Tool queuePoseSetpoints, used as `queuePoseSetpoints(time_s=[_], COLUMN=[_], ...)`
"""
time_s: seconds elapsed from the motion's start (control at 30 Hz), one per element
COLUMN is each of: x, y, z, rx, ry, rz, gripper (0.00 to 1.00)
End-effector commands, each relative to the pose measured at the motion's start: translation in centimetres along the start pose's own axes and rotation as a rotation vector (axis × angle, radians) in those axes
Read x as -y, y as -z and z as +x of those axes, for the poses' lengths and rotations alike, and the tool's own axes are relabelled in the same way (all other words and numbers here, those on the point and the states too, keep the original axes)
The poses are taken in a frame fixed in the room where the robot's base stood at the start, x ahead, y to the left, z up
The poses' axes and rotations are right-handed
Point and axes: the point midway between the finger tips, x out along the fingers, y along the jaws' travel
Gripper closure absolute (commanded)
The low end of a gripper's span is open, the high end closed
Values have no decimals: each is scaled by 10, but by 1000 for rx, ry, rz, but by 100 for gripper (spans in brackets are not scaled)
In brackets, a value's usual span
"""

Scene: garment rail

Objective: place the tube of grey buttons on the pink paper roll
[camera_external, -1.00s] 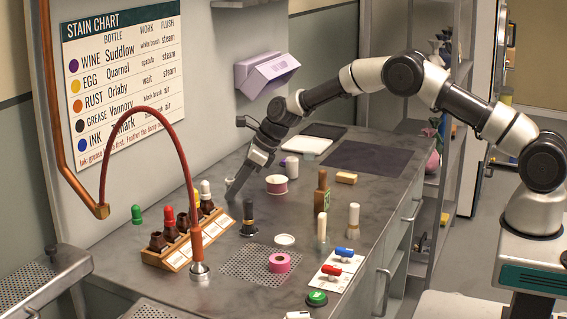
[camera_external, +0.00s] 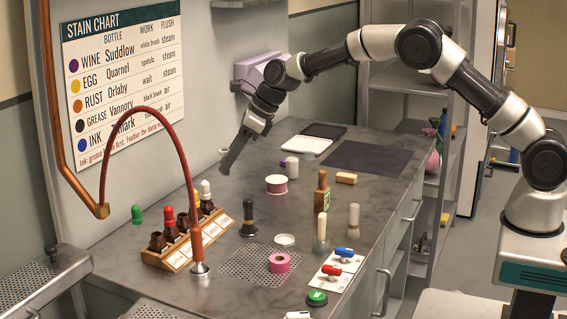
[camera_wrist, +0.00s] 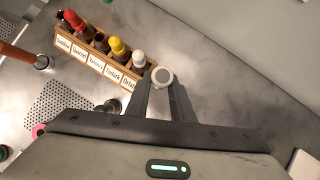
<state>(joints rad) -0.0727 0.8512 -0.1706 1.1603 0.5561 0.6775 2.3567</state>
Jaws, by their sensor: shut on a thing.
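My gripper (camera_external: 227,165) is raised above the back-left part of the steel counter, pointing down and to the left. In the wrist view its fingers (camera_wrist: 163,88) are shut on a tube (camera_wrist: 162,76), seen end-on as a round pale cap with a grey rim. Its buttons are not visible, and only a small pale part of it (camera_external: 224,152) shows in the external view. The pink paper roll (camera_external: 279,264) lies flat on a perforated plate near the front, its hole facing up. A little of it shows at the left of the wrist view (camera_wrist: 38,131). Gripper and tube are well apart from it.
A labelled wooden rack (camera_external: 180,257) with several dropper bottles and a red arched hose (camera_external: 160,112) stand left.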

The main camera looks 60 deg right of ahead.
Motion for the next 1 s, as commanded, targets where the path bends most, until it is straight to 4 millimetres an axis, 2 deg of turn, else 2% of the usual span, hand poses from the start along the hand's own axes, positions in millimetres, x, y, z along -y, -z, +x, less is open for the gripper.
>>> queuePoseSetpoints(time_s=[0.03, 0.1, 0.17, 0.3, 0.4, 0.5, 0.63, 0.73, 1.0], x=[-31, -68, -100, -166, -203, -229, -248, -254, -256], y=[-2, 2, 8, 33, 56, 78, 98, 109, 139], z=[-6, -16, -25, -50, -67, -80, -90, -90, -48], rx=[0, -1, 0, 6, 10, 12, 12, 10, 8], ry=[-5, -6, -7, -14, -22, -30, -39, -42, -42], rz=[-17, -30, -37, -47, -49, -47, -44, -41, -39], gripper=[100, 100, 100, 100, 100, 100, 100, 100, 100])
